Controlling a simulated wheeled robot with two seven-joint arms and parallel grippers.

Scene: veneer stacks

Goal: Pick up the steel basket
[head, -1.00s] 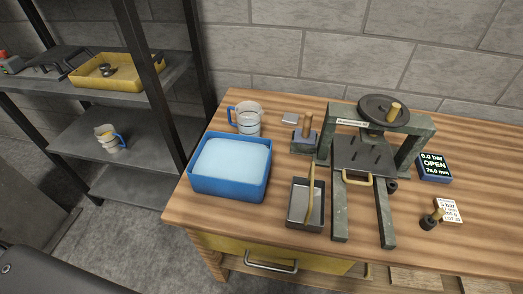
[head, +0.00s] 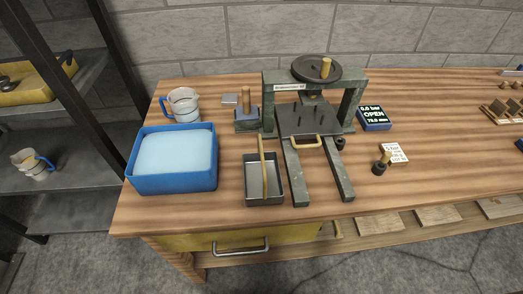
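The steel basket (head: 264,201) is a small open rectangular grey metal tub with an upright yellow-brown handle (head: 263,165) over it. It stands on the wooden bench in the head view, between the blue tub and the press. It looks empty. Neither of my grippers shows in the head view, so their state is hidden.
A blue tub (head: 173,184) with pale blue contents stands left of the basket. A green press (head: 357,102) stands right, its rails close to the basket. A jug (head: 184,105) and a wooden-handled block (head: 247,122) stand behind. The bench front (head: 215,217) is clear.

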